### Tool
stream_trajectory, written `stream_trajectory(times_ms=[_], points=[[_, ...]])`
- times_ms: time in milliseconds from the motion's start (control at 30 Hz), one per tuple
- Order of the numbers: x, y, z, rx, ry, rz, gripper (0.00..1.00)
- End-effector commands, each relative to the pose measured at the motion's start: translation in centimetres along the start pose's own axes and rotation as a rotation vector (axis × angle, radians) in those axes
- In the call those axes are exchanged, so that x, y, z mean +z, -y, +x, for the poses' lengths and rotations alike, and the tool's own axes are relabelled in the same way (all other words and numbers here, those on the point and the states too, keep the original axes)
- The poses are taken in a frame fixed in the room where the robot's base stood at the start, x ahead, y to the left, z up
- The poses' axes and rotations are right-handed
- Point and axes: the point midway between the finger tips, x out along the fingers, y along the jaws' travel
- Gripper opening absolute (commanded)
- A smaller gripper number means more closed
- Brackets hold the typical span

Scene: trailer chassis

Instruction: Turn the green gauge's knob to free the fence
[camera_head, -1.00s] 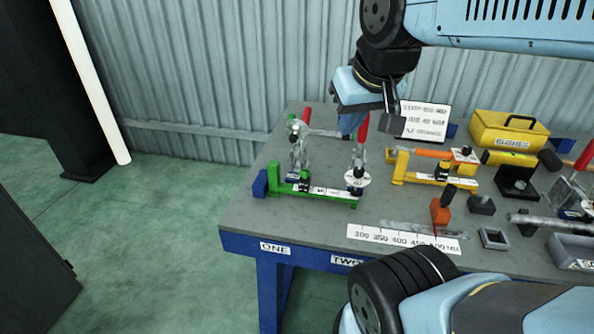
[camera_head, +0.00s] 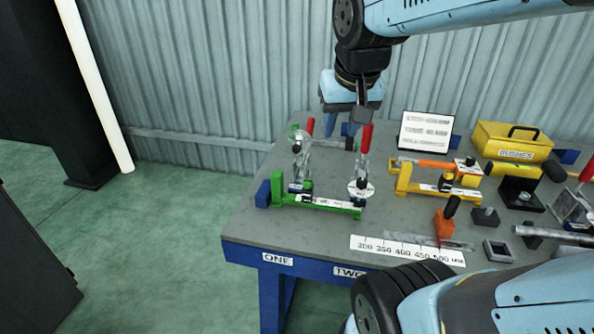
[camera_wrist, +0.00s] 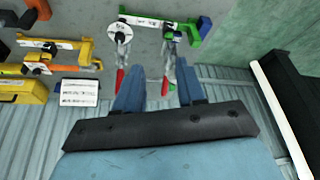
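My gripper (camera_head: 351,108) is above and behind the gauge, near the red-handled clamps, apart from the knob. Which part is the fence I cannot tell.
Two red-handled toggle clamps (camera_head: 365,140) (camera_head: 304,150) stand behind the gauge. A yellow gauge (camera_head: 438,185), an orange block (camera_head: 444,222), a sign (camera_head: 425,131) and a yellow box (camera_head: 515,142) are to the right. A ruler strip (camera_head: 408,250) lies in front. A corrugated wall is behind.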

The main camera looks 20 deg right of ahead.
Motion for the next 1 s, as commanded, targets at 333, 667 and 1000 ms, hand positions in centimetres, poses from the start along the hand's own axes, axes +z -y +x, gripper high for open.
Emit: stream_trajectory(times_ms=[333,667,1000], points=[[-5.6,1.1,5.3,0.072,0.149,0.186,0.59],[-9.9,1.9,12.0,0.121,0.281,0.366,0.59],[-12.4,2.3,18.0,0.147,0.383,0.515,0.59]])
